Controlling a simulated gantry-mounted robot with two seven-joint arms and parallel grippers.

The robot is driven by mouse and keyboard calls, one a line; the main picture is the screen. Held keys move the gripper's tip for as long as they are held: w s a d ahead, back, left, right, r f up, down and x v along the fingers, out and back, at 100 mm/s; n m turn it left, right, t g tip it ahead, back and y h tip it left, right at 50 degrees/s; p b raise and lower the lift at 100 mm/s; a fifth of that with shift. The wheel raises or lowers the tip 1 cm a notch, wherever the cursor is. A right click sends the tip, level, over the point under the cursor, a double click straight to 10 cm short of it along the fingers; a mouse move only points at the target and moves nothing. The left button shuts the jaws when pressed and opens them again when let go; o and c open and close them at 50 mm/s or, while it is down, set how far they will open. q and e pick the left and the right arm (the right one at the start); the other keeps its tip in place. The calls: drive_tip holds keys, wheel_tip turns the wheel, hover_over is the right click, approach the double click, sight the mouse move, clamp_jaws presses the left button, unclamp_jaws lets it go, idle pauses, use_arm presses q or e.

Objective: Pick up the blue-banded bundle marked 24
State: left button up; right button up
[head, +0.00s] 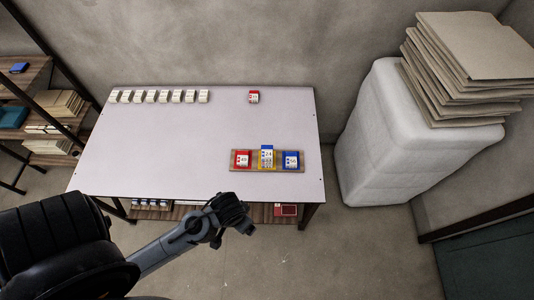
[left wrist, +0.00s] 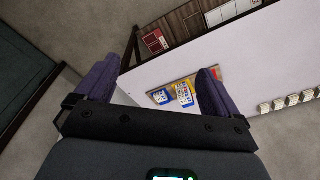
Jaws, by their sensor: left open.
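A brown tray (head: 238,167) near the table's right front holds three bundles in a row. The middle bundle (head: 267,155) has blue at its top, a white label that seems to read 24, and yellow edging around it. To its right is a blue-edged bundle (head: 291,160) whose number I cannot read surely. On the left is a red one (head: 242,159). My left gripper (head: 238,213) is off the table's front edge, apart from the tray. In the left wrist view its fingers (left wrist: 156,84) are open and empty; the yellow-edged (left wrist: 184,93) and blue (left wrist: 162,97) bundles show beyond them.
A row of several white bundles (head: 158,96) lies along the table's back left. A red-marked bundle (head: 254,97) lies at the back right. The middle of the table (head: 180,145) is clear. A white block with stacked cardboard (head: 455,75) stands right of the table.

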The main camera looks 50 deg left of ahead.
use_arm(q)
drive_tip(key=w+a+f+n+g+y+b, duration=0.1)
drive_tip(key=w+a+f+b, duration=0.15)
drive_tip(key=f, duration=0.35)
drive_tip(key=w+a+f+n+b, duration=0.1)
drive_tip(key=a+f+n+b, duration=0.2)
drive_tip(key=f, duration=0.4)
drive_tip(key=n+t+y+b, duration=0.15)
drive_tip(key=n+b, duration=0.25)
drive_tip(key=b, duration=1.8)
approach(267, 152)
drive_tip(key=shift+t+h, duration=0.35)
drive_tip(key=shift+a+f, duration=0.3)
drive_tip(key=shift+f, duration=0.35)
drive_tip(key=shift+a+f, duration=0.25)
drive_tip(key=shift+f, duration=0.4)
drive_tip(key=shift+a+f, duration=0.3)
drive_tip(key=shift+f, duration=0.35)
drive_tip(key=b+x, duration=0.1)
drive_tip(key=x, duration=0.1)
drive_tip(key=b+x, duration=0.1)
drive_tip(key=x, duration=0.2)
drive_tip(key=shift+w, duration=0.2)
drive_tip(key=shift+f+p, duration=0.3)
drive_tip(key=shift+p, duration=0.05)
